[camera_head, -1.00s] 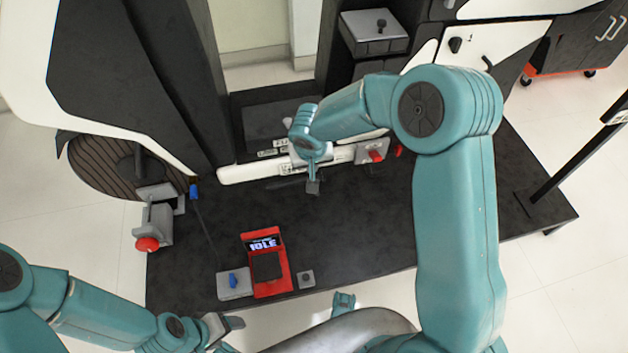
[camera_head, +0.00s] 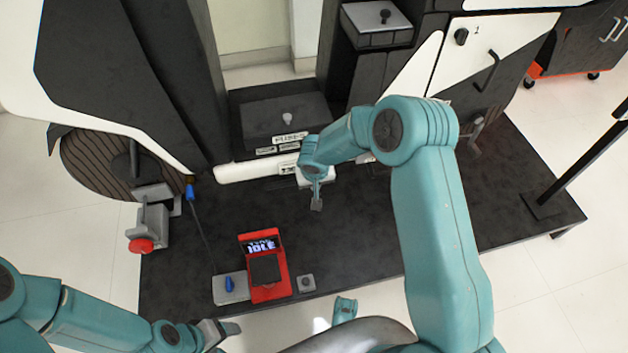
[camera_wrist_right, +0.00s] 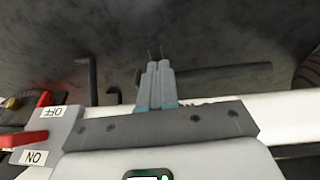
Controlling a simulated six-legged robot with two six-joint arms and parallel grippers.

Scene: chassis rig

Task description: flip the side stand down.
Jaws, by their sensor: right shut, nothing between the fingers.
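In the right wrist view a dark rod (camera_wrist_right: 232,72), likely the side stand, lies level in front of the white rail, just beyond my right gripper's fingers. I cannot tell if they touch it. A second dark, bent rod (camera_wrist_right: 92,80) stands left of the fingers. My right gripper (camera_wrist_right: 155,66) is shut and empty; in the head view the right gripper (camera_head: 316,205) hangs low over the dark platform, in front of the white rail (camera_head: 240,170). My arm hides part of the rail. My left gripper (camera_head: 230,328) is at the bottom left, away from the rail, its jaws unclear.
A red device (camera_head: 265,265) with a screen, a blue-knobbed box (camera_head: 230,288) and a small grey box (camera_head: 306,283) stand on the platform's front. A red button (camera_head: 141,245) is at left. A red lever (camera_wrist_right: 24,138) is beside ON and OFF labels.

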